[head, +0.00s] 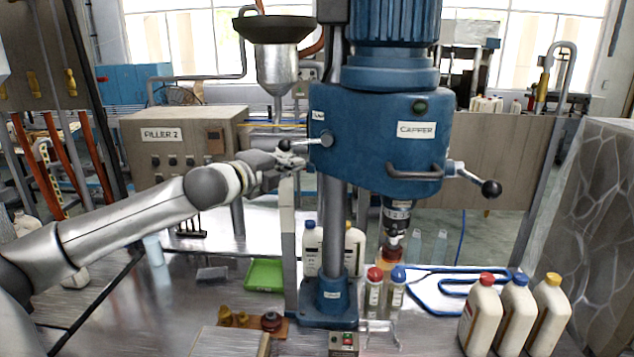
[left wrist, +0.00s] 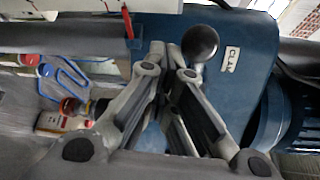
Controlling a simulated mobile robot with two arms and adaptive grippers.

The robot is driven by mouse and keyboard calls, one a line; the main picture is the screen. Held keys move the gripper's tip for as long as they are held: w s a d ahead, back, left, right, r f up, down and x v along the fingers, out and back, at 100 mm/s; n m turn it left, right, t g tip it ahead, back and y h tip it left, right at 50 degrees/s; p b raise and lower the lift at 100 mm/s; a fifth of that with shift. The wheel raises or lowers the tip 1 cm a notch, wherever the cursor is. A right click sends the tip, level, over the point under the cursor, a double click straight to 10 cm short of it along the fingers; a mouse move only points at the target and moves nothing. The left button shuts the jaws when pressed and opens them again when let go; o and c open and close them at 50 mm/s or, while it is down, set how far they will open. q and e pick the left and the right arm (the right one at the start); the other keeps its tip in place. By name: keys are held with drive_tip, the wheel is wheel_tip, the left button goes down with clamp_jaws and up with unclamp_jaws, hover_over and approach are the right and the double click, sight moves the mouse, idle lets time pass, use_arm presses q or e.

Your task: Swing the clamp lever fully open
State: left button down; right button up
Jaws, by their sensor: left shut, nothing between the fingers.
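The blue capper head (head: 375,135) stands on a grey column. On its left side, below a partly hidden label (head: 318,116), is the clamp lever (head: 312,141), a short grey bar with a round end. My left gripper (head: 301,158) is shut and empty, just left of and slightly below the lever. In the left wrist view its fingertips (left wrist: 172,52) are close to the round end; I cannot tell whether they touch. My right gripper is not in view.
A black-knobbed handle (head: 490,188) sticks out on the capper's right. A bottle (head: 394,258) stands under the capping spindle. Red- and blue-capped small bottles (head: 374,290) stand in front. Several capped jugs (head: 515,318) stand at right. A green tray (head: 264,275) lies below my left arm.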

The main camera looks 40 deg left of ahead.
sight(283, 148)
use_arm(q)
drive_tip(key=shift+s+a+r+p, duration=0.15)
drive_tip(key=shift+a+r+p, duration=0.1)
drive_tip(key=shift+r, duration=0.45)
drive_tip(key=shift+s+a+r+p, duration=0.1)
drive_tip(key=shift+a+r+p, duration=0.1)
drive_tip(key=shift+r, duration=0.45)
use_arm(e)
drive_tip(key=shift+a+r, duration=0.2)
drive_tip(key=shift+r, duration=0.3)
use_arm(q)
drive_tip(key=shift+r, duration=0.3)
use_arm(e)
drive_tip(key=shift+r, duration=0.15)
